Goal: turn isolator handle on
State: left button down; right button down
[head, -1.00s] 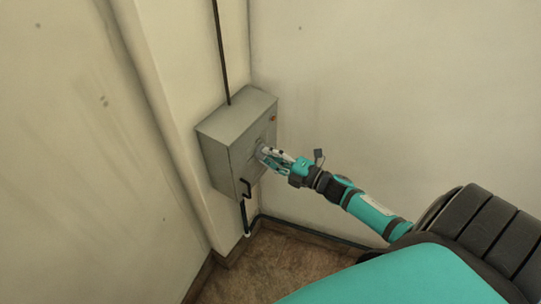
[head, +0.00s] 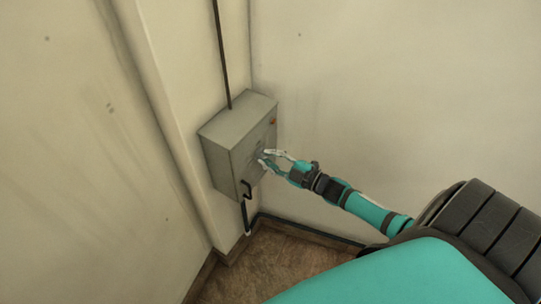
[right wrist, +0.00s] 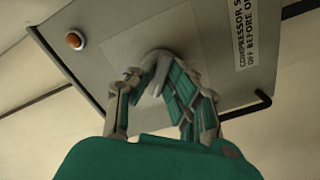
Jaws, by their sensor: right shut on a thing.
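The grey isolator box (head: 228,146) is fixed to the wall near the corner in the head view. My right gripper (head: 262,157) reaches its front face from the right. In the right wrist view the gripper (right wrist: 154,80) is shut on the grey isolator handle (right wrist: 157,62), which sits at the middle of the box front (right wrist: 105,62). The fingers hide part of the handle. A label plate beside it reads in part "COMPRESSOR" and "OFF BEFORE". My left gripper is not in view.
An orange button (right wrist: 74,40) sits on the box front. A black bar (head: 246,188) stands out at the box's lower edge. A dark conduit (head: 220,55) runs up the wall from the box. The floor below is clear.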

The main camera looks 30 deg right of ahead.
jog(key=m+p, duration=0.1)
jog(key=m, duration=0.4)
jog(key=shift+m, duration=0.3)
jog(key=shift+m+p, duration=0.35)
jog(key=shift+m, duration=1.85)
jog(key=c, duration=1.3)
grip_release()
jog(key=v, duration=1.2)
